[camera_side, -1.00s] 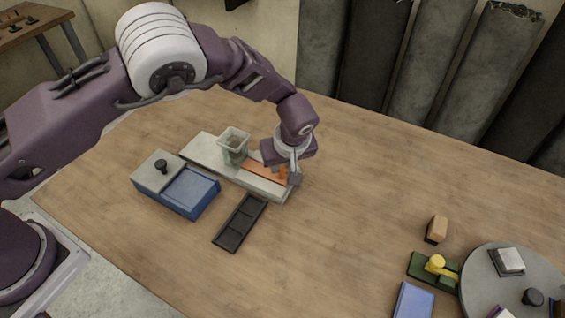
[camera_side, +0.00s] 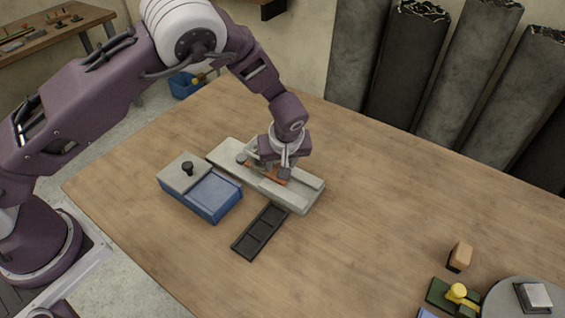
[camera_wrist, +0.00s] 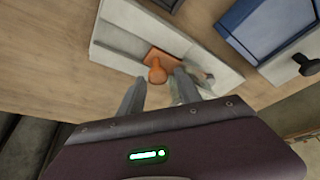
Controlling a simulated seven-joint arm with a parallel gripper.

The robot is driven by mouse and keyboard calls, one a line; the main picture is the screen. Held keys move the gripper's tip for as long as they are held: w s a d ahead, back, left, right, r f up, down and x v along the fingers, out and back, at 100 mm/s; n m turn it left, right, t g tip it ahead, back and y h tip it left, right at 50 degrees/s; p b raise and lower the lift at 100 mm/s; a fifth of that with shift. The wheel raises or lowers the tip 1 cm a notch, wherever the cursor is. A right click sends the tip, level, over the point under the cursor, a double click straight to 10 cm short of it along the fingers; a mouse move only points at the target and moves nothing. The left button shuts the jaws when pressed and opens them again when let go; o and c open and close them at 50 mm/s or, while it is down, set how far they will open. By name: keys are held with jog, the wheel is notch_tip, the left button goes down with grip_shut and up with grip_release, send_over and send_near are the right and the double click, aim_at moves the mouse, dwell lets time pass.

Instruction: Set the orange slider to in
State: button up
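The orange slider (camera_side: 276,178) sits in a channel of a long pale grey base (camera_side: 312,194). In the wrist view the slider shows as an orange plate (camera_wrist: 164,57) with an upright round knob (camera_wrist: 157,73). My gripper (camera_side: 277,172) is down over the middle of the base. In the wrist view its two fingers (camera_wrist: 158,80) stand apart on either side of the knob, with a visible gap at each side. My gripper hides part of the slider in the side view.
A blue box with a grey lid and black knob (camera_side: 203,188) stands left of the base. A black compartment tray (camera_side: 260,232) lies in front. A wooden block (camera_side: 460,256), a green fixture with a yellow knob (camera_side: 455,294) and a round grey plate (camera_side: 505,300) are at lower right.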

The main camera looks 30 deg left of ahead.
jog(key=shift+s+a, duration=0.1)
jog(key=s+a+r+m+h, duration=0.15)
jog(key=s+r, duration=0.45)
jog(key=r, duration=0.7)
jog(key=s+a+r+m+h, duration=0.1)
jog(key=s+a+r+h, duration=0.15)
jog(key=s+r, duration=0.65)
jog(key=s+a+r+m+t, duration=0.1)
jog(key=s+a+r+m, duration=0.1)
jog(key=s, duration=0.6)
jog(key=s+a+r+m+t, duration=0.1)
jog(key=s+a+r+m, duration=0.2)
jog(key=s+r, duration=0.3)
jog(key=s+m, duration=0.1)
jog(key=s, duration=0.1)
jog(key=shift+s+y, duration=0.35)
jog(key=shift+y, duration=0.05)
